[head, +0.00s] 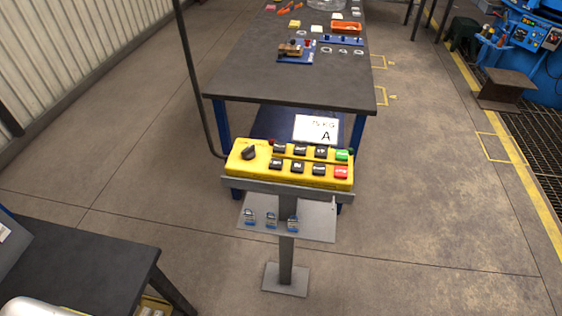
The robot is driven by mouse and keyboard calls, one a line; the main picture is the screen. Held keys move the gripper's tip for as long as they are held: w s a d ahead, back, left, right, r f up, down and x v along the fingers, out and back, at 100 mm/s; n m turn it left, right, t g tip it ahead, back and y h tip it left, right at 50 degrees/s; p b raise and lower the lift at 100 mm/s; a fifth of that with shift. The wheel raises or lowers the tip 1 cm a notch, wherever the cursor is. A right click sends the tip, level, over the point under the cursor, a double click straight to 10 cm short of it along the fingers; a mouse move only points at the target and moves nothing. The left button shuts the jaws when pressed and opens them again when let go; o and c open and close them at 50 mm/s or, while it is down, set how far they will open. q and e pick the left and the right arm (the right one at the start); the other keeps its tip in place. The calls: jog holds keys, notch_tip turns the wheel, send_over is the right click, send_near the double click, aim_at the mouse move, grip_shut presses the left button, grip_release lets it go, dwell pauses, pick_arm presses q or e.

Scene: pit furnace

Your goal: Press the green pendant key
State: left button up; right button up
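The yellow pendant (263,168) lies on a grey stand in the middle of the head view. Its green key (342,155) is at the right end of the far row of keys. A red key (341,172) sits just nearer than it, and several black keys fill the rest of both rows. A black rotary knob (249,153) is at the pendant's left end. Nothing touches the green key, and I cannot tell whether it is pressed in. Neither of my grippers shows in the head view.
A dark worktable (252,75) with small parts and an orange tray (346,27) stands behind the pendant. Several padlocks hang on the stand's lower shelf (316,219). A black cable rises at the pendant's left. A dark table (85,262) is at lower left.

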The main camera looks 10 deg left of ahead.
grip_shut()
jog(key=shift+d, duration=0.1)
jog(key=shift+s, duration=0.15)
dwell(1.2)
